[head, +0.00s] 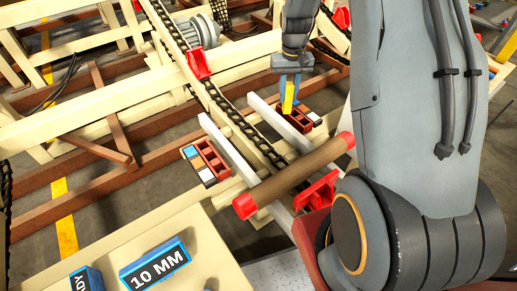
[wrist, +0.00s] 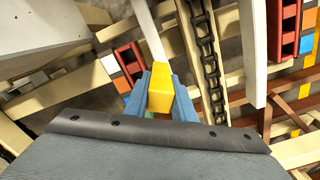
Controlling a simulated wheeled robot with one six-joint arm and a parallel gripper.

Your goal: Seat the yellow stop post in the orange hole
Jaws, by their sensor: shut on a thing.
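My gripper (head: 288,84) points down with its blue fingers shut on the yellow stop post (head: 289,98). In the wrist view the yellow post (wrist: 160,92) sits between the blue fingers (wrist: 158,88). In the head view its lower end appears just above or in front of a red slotted block (head: 297,121); I cannot tell whether they touch. The wrist view shows this block (wrist: 129,60) partly behind the left finger, with an orange patch (wrist: 122,84) and a white patch beside it. The orange hole itself is not clearly visible.
A second red slotted block (head: 212,158) with coloured patches stands left of the chain (head: 240,120). Pale rails (wrist: 150,30) run close by the post. A brown roller (head: 295,175) with red ends lies across the rails in front. A "10 MM" block (head: 155,264) sits front left.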

